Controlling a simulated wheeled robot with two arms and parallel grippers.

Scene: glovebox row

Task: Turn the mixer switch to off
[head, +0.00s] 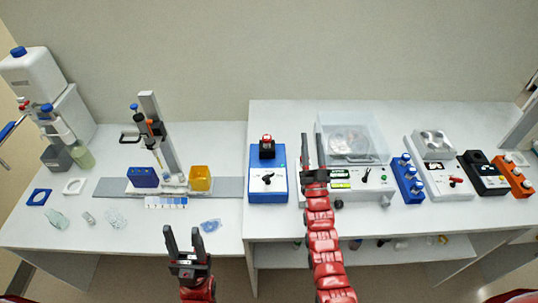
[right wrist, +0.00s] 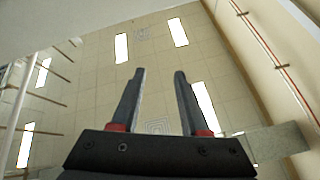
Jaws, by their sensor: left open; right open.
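A blue box with a white front panel (head: 268,186) and a black and red head (head: 267,147) looks like the mixer, though no label is readable. A small black switch (head: 268,179) sits on its panel, tilted; its marked setting is too small to read. My right gripper (head: 312,142) is open and empty, to the right of this box and in front of the clear-lidded machine. Its open fingers also show in the right wrist view (right wrist: 157,75), with nothing between them.
A clear-lidded machine (head: 372,140) stands right of the blue box. Farther right are a blue rack (head: 407,178), a white device with a red switch (head: 443,182), a black device (head: 486,176) and an orange rack (head: 515,176). A pipette stand (head: 155,125) is on the left bench.

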